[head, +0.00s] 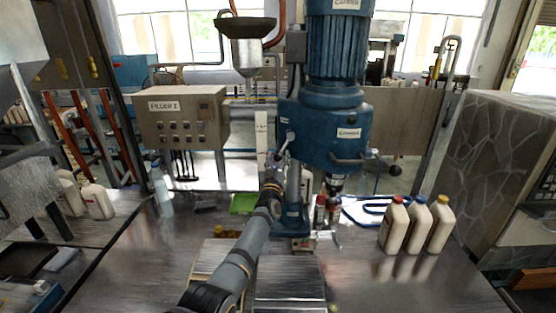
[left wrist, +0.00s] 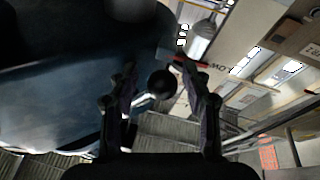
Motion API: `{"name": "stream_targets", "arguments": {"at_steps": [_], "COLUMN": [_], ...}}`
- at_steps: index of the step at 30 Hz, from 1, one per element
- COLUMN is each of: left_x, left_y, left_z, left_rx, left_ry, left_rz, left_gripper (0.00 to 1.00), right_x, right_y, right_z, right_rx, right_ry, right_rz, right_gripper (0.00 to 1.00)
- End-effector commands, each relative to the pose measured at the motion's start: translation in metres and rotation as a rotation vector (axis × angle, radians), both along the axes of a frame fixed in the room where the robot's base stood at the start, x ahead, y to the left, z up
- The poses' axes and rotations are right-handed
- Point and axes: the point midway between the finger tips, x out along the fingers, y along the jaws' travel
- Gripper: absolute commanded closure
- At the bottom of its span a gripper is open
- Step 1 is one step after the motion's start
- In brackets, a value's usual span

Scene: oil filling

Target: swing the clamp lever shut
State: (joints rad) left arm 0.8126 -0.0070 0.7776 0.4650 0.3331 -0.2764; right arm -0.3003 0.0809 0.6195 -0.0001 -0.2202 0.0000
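The blue capper machine (head: 332,125) stands at the middle of the table. A short lever with a dark ball knob (head: 290,135) sticks out of its left side; I take it to be the clamp lever. My left gripper (head: 275,168) is raised close to the machine's left side, just below that lever. In the left wrist view, its two fingers (left wrist: 160,72) are spread, with a black ball knob (left wrist: 162,84) between them. I see gaps beside the knob; contact is not clear. My right gripper is not in view.
White bottles with red, blue and yellow caps (head: 417,226) stand at the right of the table. Small bottles (head: 320,210) stand by the machine's base. The front right table is clear.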

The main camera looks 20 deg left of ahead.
Motion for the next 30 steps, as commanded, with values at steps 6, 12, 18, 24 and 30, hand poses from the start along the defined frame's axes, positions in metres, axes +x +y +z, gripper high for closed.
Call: {"name": "stream_targets", "arguments": {"at_steps": [6, 12, 18, 24, 30], "left_x": [0.0, -0.008, -0.041, -0.083, -0.108], "left_y": [0.0, -0.001, -0.006, -0.013, -0.017], "left_z": [-0.001, -0.006, -0.017, -0.03, -0.037], "left_rx": [0.001, -0.001, -0.002, -0.001, 0.0], "left_ry": [0.001, 0.003, 0.003, 0.004, 0.002], "left_rz": [0.0, 0.001, 0.0, -0.001, 0.0], "left_gripper": [0.48, 0.48, 0.48, 0.48, 0.48], "right_x": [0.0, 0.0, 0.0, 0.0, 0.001], "right_y": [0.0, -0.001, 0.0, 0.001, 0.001], "right_z": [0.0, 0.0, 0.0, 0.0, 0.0], "right_rx": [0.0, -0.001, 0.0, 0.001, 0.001], "right_ry": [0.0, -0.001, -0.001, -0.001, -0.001], "right_rz": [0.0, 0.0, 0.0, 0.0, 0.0], "right_gripper": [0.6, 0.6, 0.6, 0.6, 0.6]}}
